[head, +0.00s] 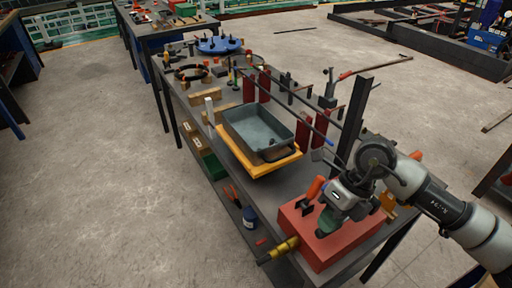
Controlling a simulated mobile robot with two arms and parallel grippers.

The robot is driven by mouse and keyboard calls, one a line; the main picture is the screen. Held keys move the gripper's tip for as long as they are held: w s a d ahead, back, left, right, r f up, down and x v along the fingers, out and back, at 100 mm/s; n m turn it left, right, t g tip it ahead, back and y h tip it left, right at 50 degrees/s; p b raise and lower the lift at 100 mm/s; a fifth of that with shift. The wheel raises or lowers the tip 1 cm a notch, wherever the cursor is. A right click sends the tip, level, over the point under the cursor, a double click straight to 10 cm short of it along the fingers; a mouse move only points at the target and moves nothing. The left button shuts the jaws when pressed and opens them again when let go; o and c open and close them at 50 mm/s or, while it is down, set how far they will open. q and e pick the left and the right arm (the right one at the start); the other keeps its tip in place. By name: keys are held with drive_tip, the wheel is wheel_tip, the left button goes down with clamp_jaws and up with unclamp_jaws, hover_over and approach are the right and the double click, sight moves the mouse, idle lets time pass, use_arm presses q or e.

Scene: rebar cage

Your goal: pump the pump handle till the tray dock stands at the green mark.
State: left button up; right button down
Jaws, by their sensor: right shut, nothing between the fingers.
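The tray dock is a yellow-orange platform (262,170) at the middle of the bench, and a grey tray (240,112) sits on it. A dark upright post (350,122) stands to its right. I cannot make out a green mark on it. A red block (311,253), which looks like the pump's base, sits at the near end of the bench. An orange grip (316,188), perhaps the pump handle, shows beside my right wrist. My right gripper (328,222) is shut and empty, low over the red block; my wrist partly hides this area. My left gripper is out of view.
A yellow cylinder (284,248) juts from the red block's left side. Red uprights (265,84) and long rods stand behind the tray. Wooden blocks (205,97) and a blue round fixture (218,45) lie farther back. The floor to the left is clear.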

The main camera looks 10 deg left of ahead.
drive_tip(key=shift+f+b, duration=0.35)
drive_tip(key=shift+f, duration=0.1)
drive_tip(key=shift+r, duration=0.1)
drive_tip(key=p+v, duration=0.4)
drive_tip(key=v, duration=0.5)
drive_tip(key=shift+s+a+r, duration=0.3)
drive_tip(key=shift+a, duration=0.05)
idle(0.8)
drive_tip(key=shift+s+a+f+b, duration=0.2)
drive_tip(key=shift+a+f+b, duration=0.15)
drive_tip(key=shift+f, duration=0.3)
drive_tip(key=shift+f, duration=0.1)
